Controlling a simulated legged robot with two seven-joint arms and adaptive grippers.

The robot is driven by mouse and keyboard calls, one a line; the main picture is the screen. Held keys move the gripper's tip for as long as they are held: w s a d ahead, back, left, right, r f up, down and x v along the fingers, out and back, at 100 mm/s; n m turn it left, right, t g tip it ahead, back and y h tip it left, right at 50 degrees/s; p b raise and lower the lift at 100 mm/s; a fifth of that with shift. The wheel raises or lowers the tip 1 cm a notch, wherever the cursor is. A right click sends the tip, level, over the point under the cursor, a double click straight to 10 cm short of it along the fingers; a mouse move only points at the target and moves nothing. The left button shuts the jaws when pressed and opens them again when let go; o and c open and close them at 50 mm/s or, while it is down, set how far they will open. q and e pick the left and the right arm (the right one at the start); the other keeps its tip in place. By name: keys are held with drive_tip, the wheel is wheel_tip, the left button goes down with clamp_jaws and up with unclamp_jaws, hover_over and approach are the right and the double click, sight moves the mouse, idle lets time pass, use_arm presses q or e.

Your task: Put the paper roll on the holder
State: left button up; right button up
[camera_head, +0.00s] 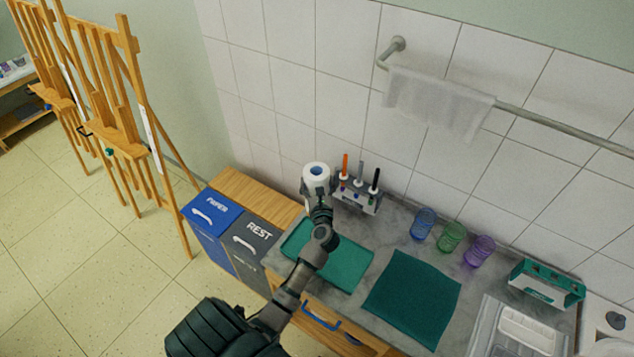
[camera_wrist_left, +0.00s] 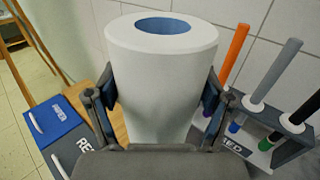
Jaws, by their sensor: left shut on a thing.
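The paper roll (camera_head: 316,171) is white with a blue-lined core. It stands upright in my left gripper (camera_head: 317,187), above the back left of the counter. The left wrist view shows the roll (camera_wrist_left: 160,65) large between the two fingers of my left gripper (camera_wrist_left: 160,92), which is shut on it. The roll's lower part is hidden by the gripper. I cannot clearly pick out a paper roll holder in either view. My right gripper is not in view.
Just right of the roll is a marker rack (camera_head: 357,196) with tall markers. A green tray (camera_head: 345,266), a dark green cloth (camera_head: 412,297) and several coloured glasses (camera_head: 451,237) are on the counter. Bins (camera_head: 250,240) stand left. A towel bar (camera_head: 560,122) is on the wall.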

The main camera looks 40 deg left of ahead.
use_arm(q)
drive_tip(key=shift+f+b, duration=0.8)
drive_tip(key=shift+f, duration=0.3)
drive_tip(key=o, duration=1.1)
drive_tip(key=shift+o, duration=0.2)
drive_tip(key=shift+r, duration=0.1)
wheel_tip(320, 180, up, 8)
drive_tip(key=p, duration=0.8)
